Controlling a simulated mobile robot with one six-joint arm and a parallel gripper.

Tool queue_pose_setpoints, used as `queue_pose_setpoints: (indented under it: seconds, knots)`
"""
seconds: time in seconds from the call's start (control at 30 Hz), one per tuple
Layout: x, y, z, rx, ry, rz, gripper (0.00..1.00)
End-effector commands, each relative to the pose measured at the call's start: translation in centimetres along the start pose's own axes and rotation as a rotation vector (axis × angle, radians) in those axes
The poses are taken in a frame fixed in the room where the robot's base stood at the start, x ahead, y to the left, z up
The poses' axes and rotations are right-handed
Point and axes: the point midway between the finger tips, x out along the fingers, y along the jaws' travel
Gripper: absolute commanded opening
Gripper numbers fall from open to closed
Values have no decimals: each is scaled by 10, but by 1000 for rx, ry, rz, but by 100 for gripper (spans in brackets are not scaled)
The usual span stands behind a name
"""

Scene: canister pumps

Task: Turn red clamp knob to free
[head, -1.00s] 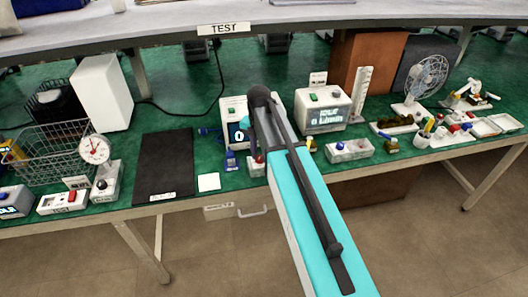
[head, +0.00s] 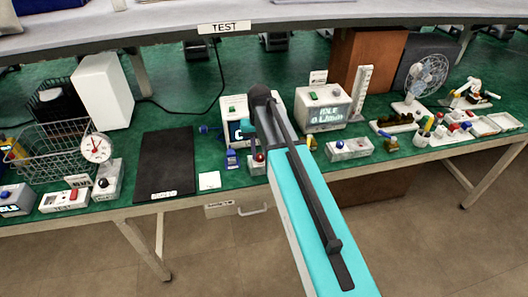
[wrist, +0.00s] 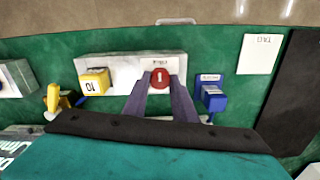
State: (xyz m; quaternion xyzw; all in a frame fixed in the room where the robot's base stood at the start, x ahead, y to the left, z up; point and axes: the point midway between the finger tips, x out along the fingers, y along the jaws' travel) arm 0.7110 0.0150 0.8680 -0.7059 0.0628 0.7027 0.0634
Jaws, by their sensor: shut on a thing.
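The red clamp knob (wrist: 160,77) is round with a white mark and sits on a pale block (wrist: 120,68) in the wrist view. The fingers of my gripper (wrist: 160,88) stand on either side of the knob and are shut on it. In the head view the red knob (head: 259,158) shows beside my arm, at the front of the green bench. My arm hides most of the gripper and part of the block there.
A yellow cube-shaped part (wrist: 95,82) is on the same block, left of the knob. A blue part (wrist: 212,92) stands close on the right, and a yellow fitting (wrist: 55,97) is on the left. A white card (wrist: 259,54) and a black mat (wrist: 295,90) lie farther right.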

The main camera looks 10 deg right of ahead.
Motion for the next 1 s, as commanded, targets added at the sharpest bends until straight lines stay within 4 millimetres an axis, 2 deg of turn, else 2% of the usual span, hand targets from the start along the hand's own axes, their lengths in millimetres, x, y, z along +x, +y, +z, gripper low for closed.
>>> queue_pose_setpoints:
  seconds: [0.13, 0.17, 0.27, 0.67, 1.0]
  knots:
    - [2, -2, 5, -2, -15, -3, 2]
    - [2, -2, 5, -2, -15, -3, 28]
    - [2, -1, 4, -1, -13, -2, 43]
    - [-2, 0, 2, 2, -7, 0, 43]
    - [-26, 0, 1, 2, -6, 0, 43]
